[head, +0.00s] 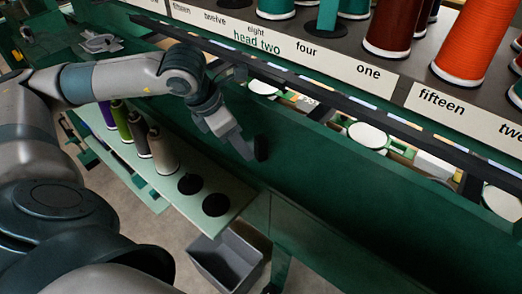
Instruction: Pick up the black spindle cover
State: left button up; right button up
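Two round black discs lie flat on the pale green shelf (150,186), a nearer one (216,204) and a farther one (190,184). They look like spindle covers, but I cannot tell which is the task's black spindle cover. My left gripper (250,149) is above and to the right of the discs, in front of the green machine wall, apart from both. It points down and to the right. Its fingers are seen edge-on, so I cannot tell whether it is open or shut. I see nothing in it. My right gripper is out of view.
Thread cones, including a beige one (163,154) and a green one (122,122), stand on the shelf left of the discs. A grey bin (225,262) is below the shelf's near end. A labelled rack (345,58) with large spools, including an orange one (472,42), runs above.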

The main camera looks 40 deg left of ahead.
aim_at(261, 146)
pick_arm(q)
jog(key=w, duration=0.1)
jog(key=d+p, duration=0.1)
jog(key=w, duration=0.1)
jog(key=shift+w+d+r, duration=0.15)
jog(key=shift+w+r, duration=0.1)
jog(key=shift+w, duration=0.05)
jog(key=shift+w+f, duration=0.15)
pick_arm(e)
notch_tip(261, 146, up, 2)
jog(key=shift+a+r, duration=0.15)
pick_arm(q)
jog(key=shift+w+d, duration=0.1)
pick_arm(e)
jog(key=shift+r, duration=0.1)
pick_arm(q)
jog(key=shift+w+d+p, duration=0.1)
jog(key=shift+w+p, duration=0.05)
jog(key=shift+p, duration=0.3)
jog(key=shift+w+d+f, duration=0.1)
jog(key=shift+w+d, duration=0.05)
jog(key=shift+w, duration=0.05)
jog(key=p+x, duration=0.2)
jog(key=x, duration=0.2)
jog(key=shift+f, duration=0.35)
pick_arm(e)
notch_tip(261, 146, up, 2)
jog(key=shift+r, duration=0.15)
